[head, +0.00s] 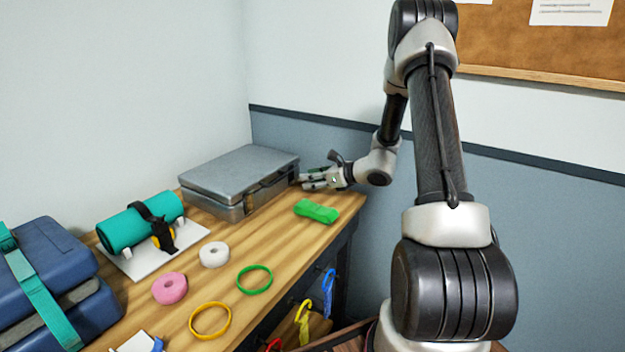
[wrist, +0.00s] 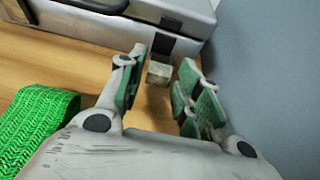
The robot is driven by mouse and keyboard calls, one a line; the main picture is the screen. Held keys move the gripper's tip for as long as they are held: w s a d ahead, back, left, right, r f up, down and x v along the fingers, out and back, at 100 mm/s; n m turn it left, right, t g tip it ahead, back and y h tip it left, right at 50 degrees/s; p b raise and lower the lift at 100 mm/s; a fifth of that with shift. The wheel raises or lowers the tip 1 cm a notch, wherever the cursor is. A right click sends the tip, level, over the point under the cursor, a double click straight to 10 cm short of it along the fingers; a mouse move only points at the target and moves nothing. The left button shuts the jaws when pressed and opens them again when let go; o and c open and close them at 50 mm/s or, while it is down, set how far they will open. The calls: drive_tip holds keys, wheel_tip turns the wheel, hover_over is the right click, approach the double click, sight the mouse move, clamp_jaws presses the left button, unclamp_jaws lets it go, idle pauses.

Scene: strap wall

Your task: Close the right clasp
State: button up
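A grey metal case (head: 240,172) lies at the back of the wooden bench, lid down. Its front also shows at the top of the wrist view (wrist: 205,18). The right clasp (wrist: 159,73) appears there as a small grey block below a dark plate (wrist: 163,44) on the case front. It seems to stick out from the case, away from the upper dark plate on the lid. My gripper (head: 306,183) is at the case's right front corner. In the wrist view my gripper (wrist: 162,88) is open, with the clasp beyond and between its green-padded fingertips; contact is not visible.
A green textured bundle (head: 316,211) lies close by, left of my gripper in the wrist view (wrist: 38,125). The wall (head: 350,140) is close behind. Tape rolls, rings, a teal roll (head: 140,226) and a blue case (head: 55,280) are farther left.

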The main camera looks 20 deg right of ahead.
clamp_jaws()
drive_tip(key=shift+r, duration=0.15)
drive_tip(key=shift+w+a+r+g+h, duration=0.2)
drive_tip(key=shift+w+r+g+h, duration=0.1)
drive_tip(key=shift+r+g, duration=0.15)
drive_tip(key=shift+w+a+r+g+h, duration=0.2)
drive_tip(key=shift+r+g+h, duration=0.15)
drive_tip(key=shift+g, duration=0.2)
drive_tip(key=shift+w+a+r+g+h, duration=0.3)
drive_tip(key=shift+w+r+g+h, duration=0.3)
drive_tip(key=shift+g, duration=0.3)
drive_tip(key=shift+w+a+r, duration=0.15)
drive_tip(key=shift+w+r, duration=0.1)
drive_tip(key=shift+r, duration=0.2)
drive_tip(key=shift+w+a+r, duration=0.5)
drive_tip(key=shift+w+a, duration=0.05)
drive_tip(key=shift+w, duration=0.25)
